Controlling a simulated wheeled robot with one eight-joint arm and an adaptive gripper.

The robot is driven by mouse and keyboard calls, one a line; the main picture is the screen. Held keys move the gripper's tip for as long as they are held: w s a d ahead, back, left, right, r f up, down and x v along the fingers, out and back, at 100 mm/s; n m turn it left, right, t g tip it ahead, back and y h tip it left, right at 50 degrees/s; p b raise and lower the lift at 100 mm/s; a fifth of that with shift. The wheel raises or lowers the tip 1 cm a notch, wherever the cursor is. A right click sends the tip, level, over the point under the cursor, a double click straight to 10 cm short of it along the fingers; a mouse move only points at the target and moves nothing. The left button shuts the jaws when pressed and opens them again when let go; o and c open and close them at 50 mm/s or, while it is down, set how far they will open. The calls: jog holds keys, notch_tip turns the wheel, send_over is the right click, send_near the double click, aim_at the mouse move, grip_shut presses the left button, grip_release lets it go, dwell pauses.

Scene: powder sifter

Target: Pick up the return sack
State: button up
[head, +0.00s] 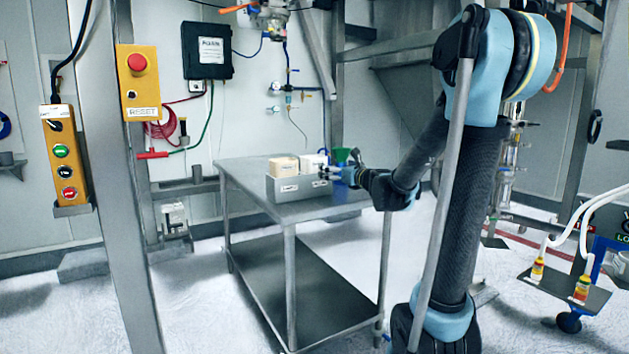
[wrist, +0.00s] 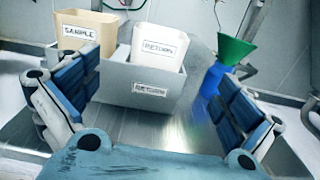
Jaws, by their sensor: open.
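The return sack (wrist: 159,47) is a white, box-like sack with a RETURN label. It stands upright in the grey bin (wrist: 126,92), which carries its own RETURN label. In the head view the white sack (head: 313,161) shows at the bin's right side, on the metal table (head: 245,185). My gripper (wrist: 158,85) is open and empty, its blue-padded fingers spread wide on either side of the view. The sack is ahead of the fingers, apart from them. In the head view my gripper (head: 337,173) is close to the bin's right end.
A tan sack labelled SAMPLE (wrist: 78,33) stands left of the return sack. A blue container with a green funnel (wrist: 233,50) stands to the right, close to my right finger. The table's front part is clear. A grey post (head: 110,180) stands at the left.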

aim_at(314, 161)
jog(key=x, duration=1.6)
jog(key=shift+w+a+f, duration=0.1)
jog(key=shift+w+a, duration=0.05)
jog(key=shift+w, duration=0.15)
jog(key=c, duration=1.4)
